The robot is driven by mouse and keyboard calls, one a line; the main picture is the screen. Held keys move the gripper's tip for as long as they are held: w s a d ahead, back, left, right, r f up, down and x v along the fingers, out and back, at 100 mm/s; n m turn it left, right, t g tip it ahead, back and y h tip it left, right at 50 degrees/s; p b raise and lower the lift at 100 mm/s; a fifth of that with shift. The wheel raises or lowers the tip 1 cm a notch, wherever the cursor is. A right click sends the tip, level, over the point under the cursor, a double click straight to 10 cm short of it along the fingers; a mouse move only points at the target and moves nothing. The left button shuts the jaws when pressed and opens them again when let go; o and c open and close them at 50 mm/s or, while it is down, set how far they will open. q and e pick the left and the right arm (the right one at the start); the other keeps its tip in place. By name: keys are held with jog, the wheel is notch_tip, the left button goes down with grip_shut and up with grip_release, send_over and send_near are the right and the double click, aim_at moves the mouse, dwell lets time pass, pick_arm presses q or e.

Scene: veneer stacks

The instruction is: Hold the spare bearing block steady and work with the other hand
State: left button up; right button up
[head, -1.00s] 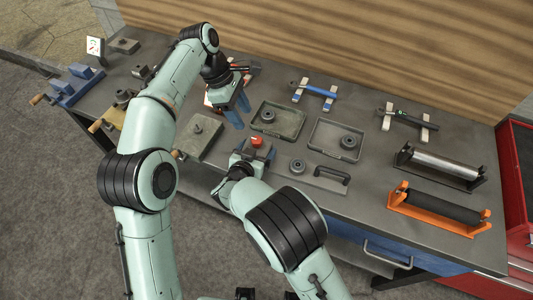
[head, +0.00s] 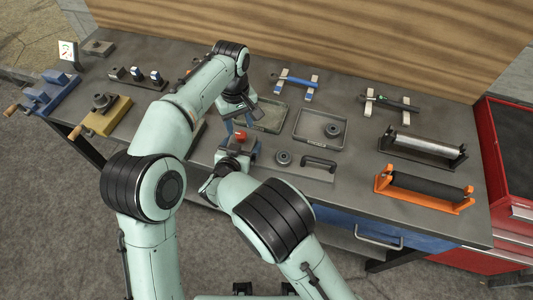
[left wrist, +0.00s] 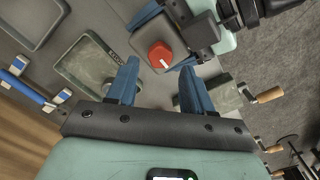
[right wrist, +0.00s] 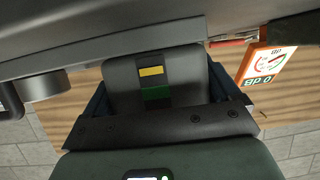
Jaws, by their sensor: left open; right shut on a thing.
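The spare bearing block (right wrist: 150,75) is a dark grey block with yellow, green and dark bands in the right wrist view. My right gripper (head: 236,152) is shut on it above the bench's front edge. A red knob (head: 240,136) with a white mark sits on the block; it also shows in the left wrist view (left wrist: 160,57). My left gripper (left wrist: 160,75) is open, its two blue fingers spread with the knob ahead, between their lines. I see no contact between fingers and knob. In the head view its arm partly hides the work area.
A green-grey tray (head: 272,116) and a grey tray (head: 302,142) with a bearing ring (head: 332,130) lie behind. A second ring (head: 283,158) and a handled plate (head: 319,174) lie right. An orange roller stand (head: 425,199) stands farther right. Vises (head: 102,116) stand left.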

aim_at(241, 134)
pick_arm(q)
jog(key=shift+f, duration=2.2)
jog(key=c, duration=0.7)
